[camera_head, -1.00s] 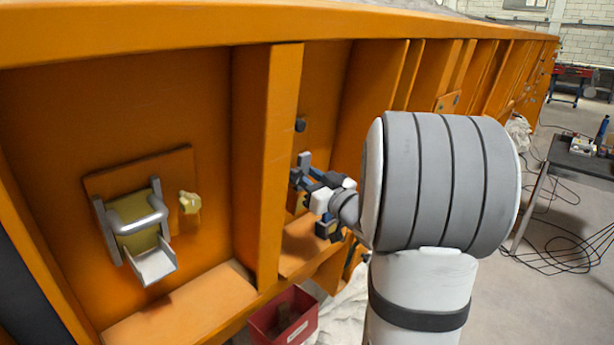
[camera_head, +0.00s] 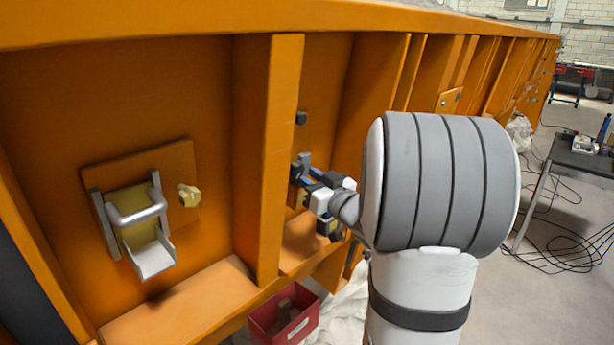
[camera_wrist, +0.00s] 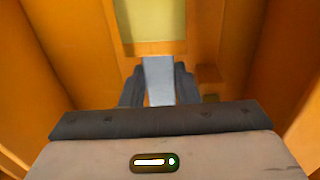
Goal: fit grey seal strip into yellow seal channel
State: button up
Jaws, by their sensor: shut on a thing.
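My gripper (camera_wrist: 158,88) is shut on the grey seal strip (camera_wrist: 158,76), a flat, pale grey piece standing between the dark fingers in the wrist view. In the head view, my gripper (camera_head: 304,176) is inside the orange bay right of the upright post, with a small grey end (camera_head: 304,160) at its tip. A yellow panel with an orange border, which looks like the yellow seal channel (camera_wrist: 152,22), lies ahead of the strip in the wrist view. The strip's tip shows below this panel's lower edge. I cannot tell whether they touch. My arm hides part of the bay.
Orange walls flank my gripper closely, with an upright post (camera_head: 278,150) on its left. A dark bolt (camera_head: 300,118) sits above. The left bay holds a grey chute (camera_head: 154,260) and a yellow knob (camera_head: 188,195). A red bin (camera_head: 284,318) stands below.

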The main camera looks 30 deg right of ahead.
jog(key=shift+w+f+b, duration=0.1)
jog(key=shift+f+b, duration=0.7)
jog(key=shift+f, duration=0.1)
jog(key=o, duration=1.1)
jog(key=shift+o, duration=0.2)
jog(key=o, duration=0.4)
